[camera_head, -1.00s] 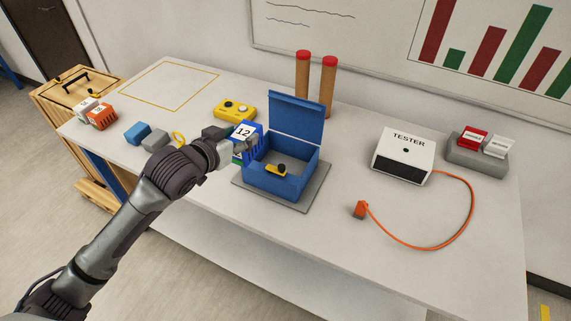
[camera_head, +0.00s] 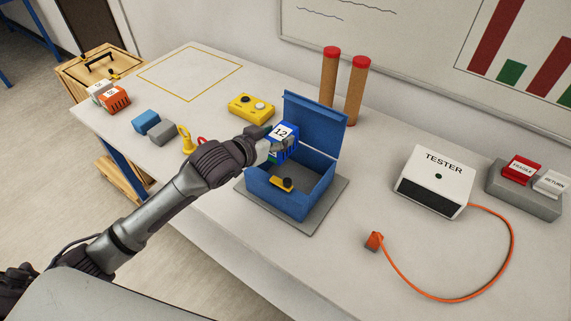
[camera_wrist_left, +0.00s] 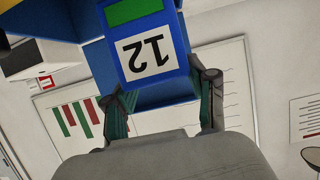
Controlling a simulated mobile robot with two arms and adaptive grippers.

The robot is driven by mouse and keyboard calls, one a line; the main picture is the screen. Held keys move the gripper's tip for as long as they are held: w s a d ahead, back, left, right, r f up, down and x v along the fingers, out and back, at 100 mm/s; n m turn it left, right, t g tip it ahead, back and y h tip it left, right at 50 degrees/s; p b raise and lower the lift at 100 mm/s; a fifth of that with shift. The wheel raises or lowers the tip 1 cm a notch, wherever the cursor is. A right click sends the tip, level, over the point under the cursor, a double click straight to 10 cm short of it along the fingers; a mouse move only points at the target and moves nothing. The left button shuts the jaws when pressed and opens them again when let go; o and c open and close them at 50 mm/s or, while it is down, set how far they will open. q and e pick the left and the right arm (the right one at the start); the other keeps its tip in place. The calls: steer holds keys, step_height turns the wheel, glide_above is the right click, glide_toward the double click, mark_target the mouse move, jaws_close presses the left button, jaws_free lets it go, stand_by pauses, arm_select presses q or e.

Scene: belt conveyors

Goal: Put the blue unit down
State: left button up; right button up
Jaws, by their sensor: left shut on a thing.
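The blue unit (camera_head: 289,141) is a blue block with a white label reading 12. My left gripper (camera_head: 268,146) is shut on it and holds it over the left part of the open blue box (camera_head: 306,202). In the left wrist view the unit (camera_wrist_left: 135,14) sits between the two fingers of the left gripper (camera_wrist_left: 160,98), with its label upside down and a green patch above it. The box's lid stands raised at the back. My right gripper is not in view.
The box stands on a grey mat (camera_head: 335,195). A yellow device (camera_head: 251,107) and two red-topped cylinders (camera_head: 355,90) stand behind. The white tester (camera_head: 435,180) with its orange cable is to the right. A yellow outlined area (camera_head: 190,74) at the back left is empty.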

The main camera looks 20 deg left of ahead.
mark_target(271, 161)
arm_select(q)
step_height(271, 161, down, 2)
steer(key=shift+f, duration=0.6)
step_height(271, 161, down, 3)
steer(key=shift+f+p, duration=0.1)
steer(key=shift+p, duration=0.2)
steer(key=shift+f, duration=0.1)
steer(key=shift+f, duration=0.55)
steer(key=o, duration=1.4)
steer(key=shift+f, duration=0.1)
steer(key=shift+o, duration=0.2)
